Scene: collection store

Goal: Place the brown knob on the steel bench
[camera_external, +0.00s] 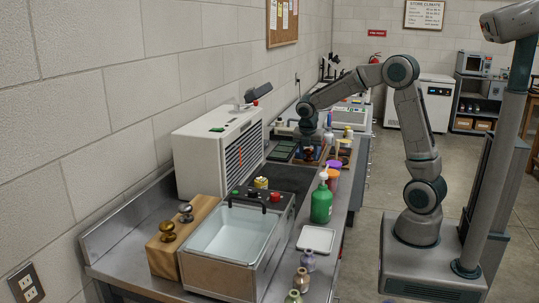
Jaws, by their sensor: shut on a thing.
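My gripper (308,142) points down over the far part of the steel bench (112,246). It is shut on a small dark reddish-brown thing, which looks like the brown knob (309,154). The knob is just under the fingers, at or just above a brown wooden tray (297,162); I cannot tell whether it touches it. A gold-brown knob (167,231) and a grey metal knob (185,213) stand on a wooden block (188,235) at the bench's near left.
A white boxy machine (205,155) stands against the wall.

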